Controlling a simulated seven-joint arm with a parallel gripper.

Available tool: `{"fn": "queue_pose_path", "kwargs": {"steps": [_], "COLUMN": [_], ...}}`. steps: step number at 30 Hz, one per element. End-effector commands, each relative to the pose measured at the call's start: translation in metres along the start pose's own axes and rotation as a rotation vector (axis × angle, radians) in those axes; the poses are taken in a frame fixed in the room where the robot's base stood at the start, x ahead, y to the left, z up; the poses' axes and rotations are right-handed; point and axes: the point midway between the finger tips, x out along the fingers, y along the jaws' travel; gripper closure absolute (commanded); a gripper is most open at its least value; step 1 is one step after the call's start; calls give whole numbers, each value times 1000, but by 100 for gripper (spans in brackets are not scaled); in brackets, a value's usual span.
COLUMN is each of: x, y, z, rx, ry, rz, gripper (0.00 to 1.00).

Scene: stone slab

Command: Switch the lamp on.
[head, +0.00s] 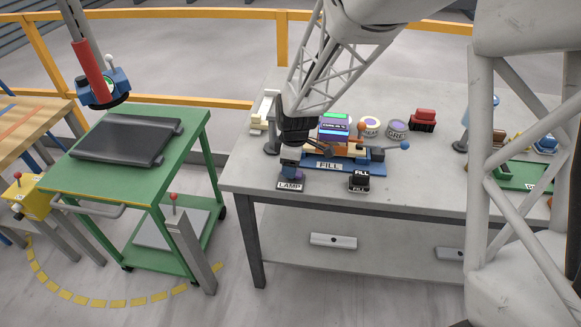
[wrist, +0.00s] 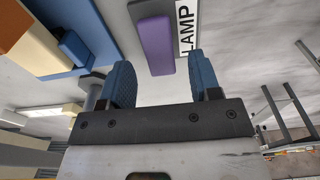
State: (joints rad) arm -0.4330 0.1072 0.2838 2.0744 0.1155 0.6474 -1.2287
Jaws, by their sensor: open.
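The lamp switch shows in the wrist view as a purple rocker (wrist: 157,42) on a grey base, beside a white LAMP label (wrist: 186,28). In the head view the LAMP label (head: 290,185) lies at the front left of the grey table, and the rocker is mostly hidden by my gripper. My gripper (head: 291,158) is just above the switch; in the wrist view its two blue fingers (wrist: 160,70) are apart, with nothing between them. The rocker lies ahead of the gap between the fingertips. I cannot tell whether the fingers touch it. I cannot make out the lamp itself.
A blue FILL board (head: 345,167) with levers and stacked blocks stands close to the right of my gripper. A black FILL block (head: 359,183) is at the front edge. Round tubs and a red block (head: 423,118) stand behind. A green cart (head: 188,150) is left.

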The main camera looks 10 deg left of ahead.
Motion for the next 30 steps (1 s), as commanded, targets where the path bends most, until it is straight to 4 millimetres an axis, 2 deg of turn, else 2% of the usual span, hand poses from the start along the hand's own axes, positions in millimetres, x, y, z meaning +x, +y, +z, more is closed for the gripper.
{"fn": "queue_pose_path", "kwargs": {"steps": [9, 15, 30], "x": [-40, -56, -59], "y": [0, 0, 0], "z": [0, 0, 0], "rx": [0, 0, 0], "ry": [0, 0, 0], "rz": [1, 1, 0], "gripper": [43, 43, 43]}}
